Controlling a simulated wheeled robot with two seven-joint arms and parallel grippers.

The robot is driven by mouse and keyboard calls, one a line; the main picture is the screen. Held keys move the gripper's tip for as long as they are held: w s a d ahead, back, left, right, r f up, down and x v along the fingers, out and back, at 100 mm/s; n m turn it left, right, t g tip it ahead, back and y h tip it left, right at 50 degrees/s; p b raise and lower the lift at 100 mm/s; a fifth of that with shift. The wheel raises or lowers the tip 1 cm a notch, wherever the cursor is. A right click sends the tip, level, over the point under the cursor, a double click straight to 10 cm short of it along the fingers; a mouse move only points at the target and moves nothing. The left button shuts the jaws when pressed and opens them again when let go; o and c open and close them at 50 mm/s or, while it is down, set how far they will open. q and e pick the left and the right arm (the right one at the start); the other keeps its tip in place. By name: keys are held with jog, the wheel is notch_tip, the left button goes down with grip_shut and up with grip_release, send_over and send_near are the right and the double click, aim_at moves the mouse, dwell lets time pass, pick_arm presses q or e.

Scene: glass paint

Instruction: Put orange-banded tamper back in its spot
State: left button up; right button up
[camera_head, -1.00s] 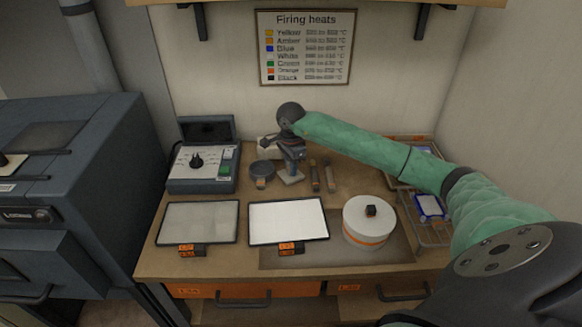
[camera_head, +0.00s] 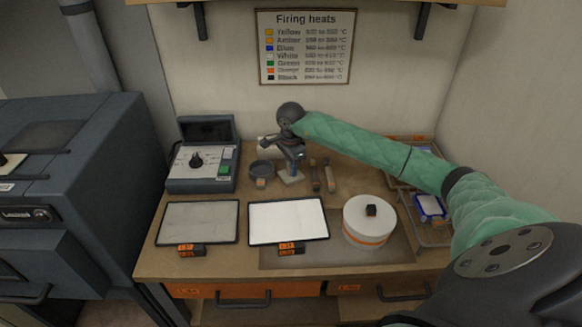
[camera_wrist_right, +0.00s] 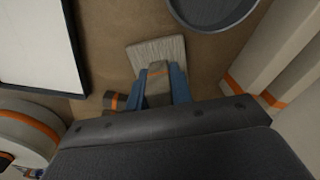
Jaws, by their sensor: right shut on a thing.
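My right gripper (camera_head: 292,158) is over the back middle of the bench. In the right wrist view its blue fingers (camera_wrist_right: 166,86) are shut on a grey-brown handle with a thin orange band, which I take to be the orange-banded tamper (camera_wrist_right: 158,72). A pale, grained square piece (camera_wrist_right: 158,51) shows just beyond the fingertips; it also shows below the gripper in the head view (camera_head: 291,178). I cannot tell whether it is the tamper's foot or a separate thing, or whether it touches the bench. My left gripper is not in view.
A dark round dish (camera_head: 261,168) is left of the gripper. Two short sticks (camera_head: 314,176) lie to its right. Framed panels (camera_head: 288,220) and a white round pot (camera_head: 369,221) are in front. A control box (camera_head: 203,165) is at left; wire trays (camera_head: 430,207) are at right.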

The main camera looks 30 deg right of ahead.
jog(key=shift+f, duration=0.15)
dwell(0.5)
jog(key=o, duration=1)
jog(key=shift+c, duration=0.2)
jog(key=shift+b, duration=0.35)
